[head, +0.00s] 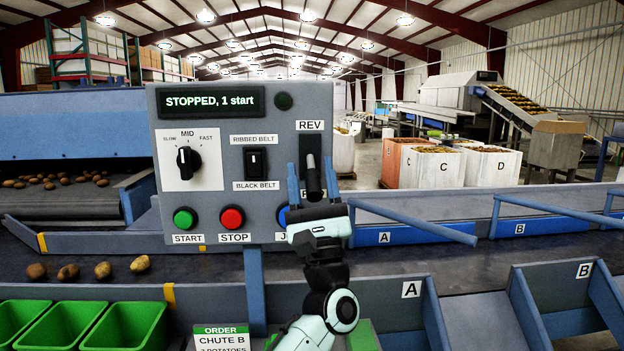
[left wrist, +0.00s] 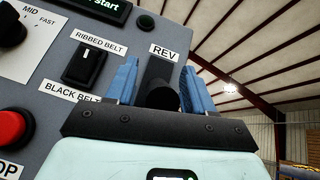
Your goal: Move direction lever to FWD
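The direction lever (head: 312,175) is a black handle in a dark upright slot on the grey control panel (head: 265,215). REV (head: 310,126) is printed above the slot; the label below is mostly hidden behind my gripper. My left gripper (head: 312,178) has its two blue fingers on either side of the lever. In the left wrist view, the round dark lever end (left wrist: 161,95) sits between the open fingers (left wrist: 159,85), with gaps on both sides. The lever's exact setting is hard to tell. My right gripper is not in view.
A speed knob (head: 188,161), belt switch (head: 256,163), green START button (head: 185,218) and red STOP button (head: 232,218) are left of the lever. A blue button (head: 283,217) is partly hidden beside my gripper. Potatoes (head: 102,270) lie on the conveyor.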

